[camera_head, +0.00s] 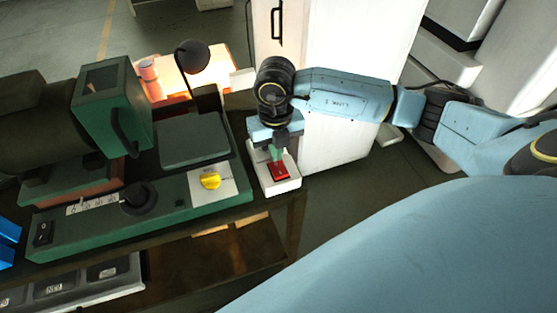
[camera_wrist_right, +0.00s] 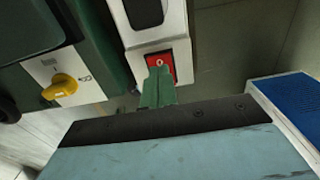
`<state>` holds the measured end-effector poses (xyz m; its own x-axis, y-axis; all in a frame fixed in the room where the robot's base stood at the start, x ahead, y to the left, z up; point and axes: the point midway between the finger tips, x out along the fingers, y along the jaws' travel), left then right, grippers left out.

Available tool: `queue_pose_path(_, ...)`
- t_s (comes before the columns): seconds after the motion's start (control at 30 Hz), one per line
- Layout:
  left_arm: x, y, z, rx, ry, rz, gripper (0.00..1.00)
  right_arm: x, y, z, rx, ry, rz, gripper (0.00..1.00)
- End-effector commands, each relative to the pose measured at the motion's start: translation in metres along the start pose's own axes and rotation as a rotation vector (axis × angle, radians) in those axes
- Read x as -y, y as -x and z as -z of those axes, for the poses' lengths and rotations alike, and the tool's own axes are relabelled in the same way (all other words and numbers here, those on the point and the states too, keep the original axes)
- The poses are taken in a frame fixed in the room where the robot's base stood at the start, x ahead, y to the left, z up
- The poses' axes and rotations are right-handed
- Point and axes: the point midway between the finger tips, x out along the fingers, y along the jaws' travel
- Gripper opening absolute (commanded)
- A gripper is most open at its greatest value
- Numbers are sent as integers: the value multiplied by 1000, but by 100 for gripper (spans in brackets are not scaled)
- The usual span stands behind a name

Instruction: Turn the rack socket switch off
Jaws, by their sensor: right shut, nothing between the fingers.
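The rack socket switch (camera_head: 279,170) is a red rocker on a white socket box (camera_head: 284,187) at the bench's right end. In the right wrist view the red rocker (camera_wrist_right: 161,66) shows a white "0" mark, and a dark socket opening (camera_wrist_right: 143,12) lies above it. My right gripper (camera_head: 275,153) is shut and empty, with its green fingertips at the rocker. In the right wrist view the fingertips (camera_wrist_right: 157,88) cover the rocker's lower left part; I cannot tell whether they touch it. My left gripper is not in view, though blue parts show at the left edge.
A green machine (camera_head: 160,205) with a yellow knob (camera_head: 210,180), black knob (camera_head: 139,195) and black rocker (camera_head: 43,233) stands left of the socket box. A black lamp (camera_head: 194,56) stands behind. A white cabinet (camera_head: 350,50) is close behind my right arm. Open floor lies right of the bench.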

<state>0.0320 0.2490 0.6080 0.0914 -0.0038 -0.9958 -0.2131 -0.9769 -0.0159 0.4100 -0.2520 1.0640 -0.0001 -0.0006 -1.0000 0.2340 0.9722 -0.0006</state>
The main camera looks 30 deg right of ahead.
Motion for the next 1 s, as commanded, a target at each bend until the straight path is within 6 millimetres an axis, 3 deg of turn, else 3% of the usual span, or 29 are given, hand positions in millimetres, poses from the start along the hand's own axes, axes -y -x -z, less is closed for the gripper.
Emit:
queue_pose_path(0.6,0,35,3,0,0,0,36,0,51,0,1,0,0,0)
queue_pose_path(1.0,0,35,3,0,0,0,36,0,52,0,0,0,0,0)
